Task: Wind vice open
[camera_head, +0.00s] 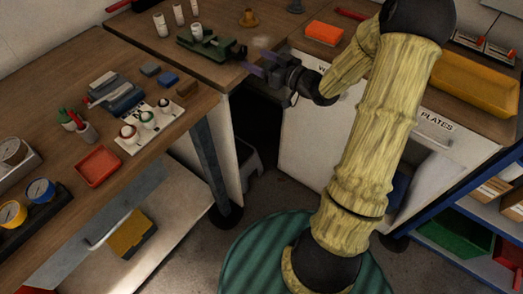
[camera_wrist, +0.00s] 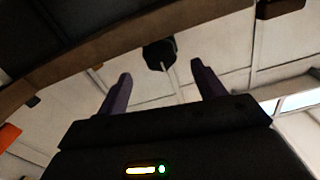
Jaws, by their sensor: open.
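The green vice (camera_head: 208,44) sits on the wooden bench at the back, near its front edge. Its dark screw end (camera_head: 238,51) points right, toward my gripper (camera_head: 256,64). My gripper is at the bench edge, just right of the vice, with its purple fingers pointing left. In the wrist view my gripper (camera_wrist: 160,88) is open, with nothing seen held between its fingers. A dark, many-sided knob (camera_wrist: 159,54) with a pale rod shows beyond and between the fingertips there. I cannot tell if it is part of the vice, or whether any finger touches the vice.
White cylinders (camera_head: 179,13) stand behind the vice. An orange tray (camera_head: 324,33) lies on the right counter above white cabinets. The left bench holds a red tray (camera_head: 98,166), gauges (camera_head: 40,191) and a white knob board (camera_head: 148,127). A dark gap lies below my gripper.

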